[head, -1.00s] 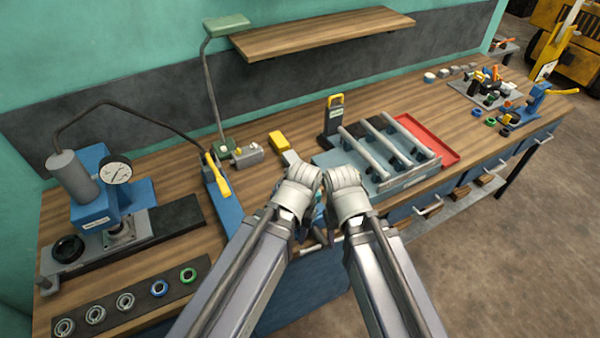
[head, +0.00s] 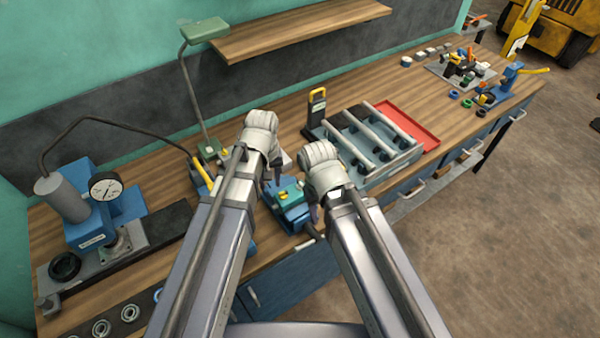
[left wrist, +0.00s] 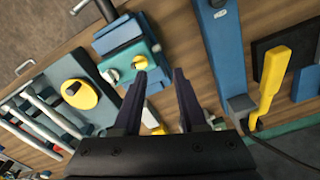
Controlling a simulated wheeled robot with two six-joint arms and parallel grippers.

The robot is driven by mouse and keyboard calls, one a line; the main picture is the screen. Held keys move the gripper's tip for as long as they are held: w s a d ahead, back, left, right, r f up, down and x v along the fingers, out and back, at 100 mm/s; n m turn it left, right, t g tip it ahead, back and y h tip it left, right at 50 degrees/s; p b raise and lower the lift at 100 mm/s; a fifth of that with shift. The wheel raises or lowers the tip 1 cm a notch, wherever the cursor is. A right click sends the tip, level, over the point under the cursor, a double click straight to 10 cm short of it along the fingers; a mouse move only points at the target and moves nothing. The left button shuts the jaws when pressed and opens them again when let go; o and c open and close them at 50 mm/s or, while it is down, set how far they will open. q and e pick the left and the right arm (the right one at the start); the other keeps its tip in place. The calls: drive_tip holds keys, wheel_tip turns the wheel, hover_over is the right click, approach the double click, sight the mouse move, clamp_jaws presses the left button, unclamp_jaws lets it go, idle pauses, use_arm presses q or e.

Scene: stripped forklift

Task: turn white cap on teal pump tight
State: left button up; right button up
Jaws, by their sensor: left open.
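The teal pump (head: 288,190) sits in a blue vise at the bench's front edge, between my two arms. In the left wrist view the teal pump (left wrist: 126,64) shows beyond my fingers, with a pale round cap (left wrist: 140,62) and a whitish round part (left wrist: 110,76) on it; I cannot tell for sure which is the white cap. My left gripper (head: 273,172) is above and beside the pump; in the left wrist view its fingers (left wrist: 159,74) are apart with nothing between them. My right gripper (head: 313,207) is just right of the pump, its fingers largely hidden by its wrist.
A grey rack with bars (head: 375,145) and a red tray (head: 408,128) stand right of the pump. A yellow-handled black device (head: 316,110) is behind. A press with a gauge (head: 90,205) stands left. A blue tool with a yellow lever (left wrist: 272,80) is near my left gripper.

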sight(300, 183)
use_arm(q)
drive_tip(key=w+d+n, duration=0.1)
drive_tip(key=w+d, duration=0.1)
drive_tip(key=d, duration=0.1)
drive_tip(key=w+d+n, duration=0.1)
drive_tip(key=d, duration=0.2)
drive_tip(key=w+d+r+n, duration=0.1)
drive_tip(key=w+d+n, duration=0.1)
drive_tip(key=shift+w+d+r+p, duration=0.1)
drive_tip(key=shift+w+d+p, duration=0.2)
drive_tip(key=shift+d, duration=0.1)
wheel_tip(300, 183, down, 8)
drive_tip(key=b, duration=0.8)
drive_tip(key=shift+r, duration=0.1)
drive_tip(key=shift+c, duration=0.3)
clamp_jaws()
